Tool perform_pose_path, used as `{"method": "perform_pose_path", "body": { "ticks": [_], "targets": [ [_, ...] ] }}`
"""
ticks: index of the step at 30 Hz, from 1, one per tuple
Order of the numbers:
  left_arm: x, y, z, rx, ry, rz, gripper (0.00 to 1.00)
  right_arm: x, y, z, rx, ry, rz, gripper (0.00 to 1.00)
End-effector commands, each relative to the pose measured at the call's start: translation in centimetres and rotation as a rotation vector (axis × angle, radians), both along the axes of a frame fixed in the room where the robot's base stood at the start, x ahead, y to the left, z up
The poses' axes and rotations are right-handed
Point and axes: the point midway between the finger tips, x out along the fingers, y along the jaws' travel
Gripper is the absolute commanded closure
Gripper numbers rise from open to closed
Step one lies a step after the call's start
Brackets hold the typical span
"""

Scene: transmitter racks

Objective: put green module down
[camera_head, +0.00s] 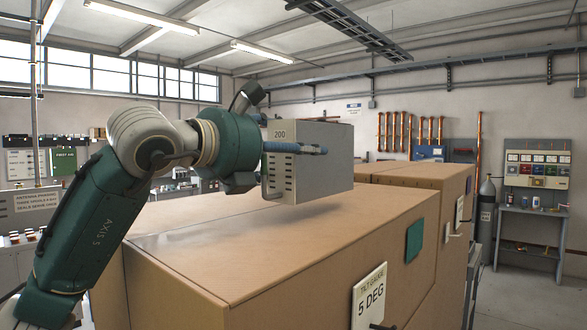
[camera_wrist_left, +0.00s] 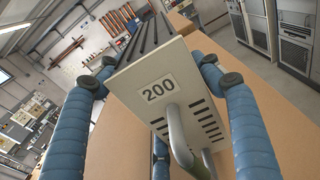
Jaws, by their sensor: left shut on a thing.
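A grey box-shaped module (camera_head: 325,150) with a "200" label, vent slots and a metal handle is at my left gripper (camera_head: 283,150). No green shows on its visible faces. In the left wrist view the module (camera_wrist_left: 160,88) sits between the blue fingers of my left gripper (camera_wrist_left: 158,82), which is shut on it. The module is over the flat top of a large tan cabinet (camera_head: 230,240). A soft shadow lies under it; it looks just above the top, but I cannot tell whether any edge touches. My right gripper is not in view.
The tan top around the module is clear. More tan cabinets (camera_head: 415,173) stand behind at the right. A "5 DEG" tilt gauge plate (camera_head: 369,297) and a green square (camera_head: 414,240) are on the cabinet's side. A workbench (camera_head: 530,212) and a gas cylinder (camera_head: 487,220) stand at the far right.

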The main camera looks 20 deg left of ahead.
Motion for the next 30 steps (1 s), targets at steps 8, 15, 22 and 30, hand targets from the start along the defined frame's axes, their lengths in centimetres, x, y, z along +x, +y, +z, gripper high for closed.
{"method": "perform_pose_path", "body": {
  "ticks": [8, 15, 22, 30],
  "targets": [
    [-0.1, 0.1, -2.8, -0.001, -0.007, 0.0, 0.91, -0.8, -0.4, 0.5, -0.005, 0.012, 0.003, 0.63],
    [-0.1, 0.0, -3.1, -0.003, -0.009, -0.001, 0.91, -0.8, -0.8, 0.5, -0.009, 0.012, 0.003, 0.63],
    [0.0, 0.0, -3.9, 0.001, 0.003, -0.001, 0.3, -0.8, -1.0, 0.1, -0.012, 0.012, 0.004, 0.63],
    [0.0, 0.0, -3.8, 0.001, 0.003, -0.001, 0.15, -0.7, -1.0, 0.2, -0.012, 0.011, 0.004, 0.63]
  ]
}}
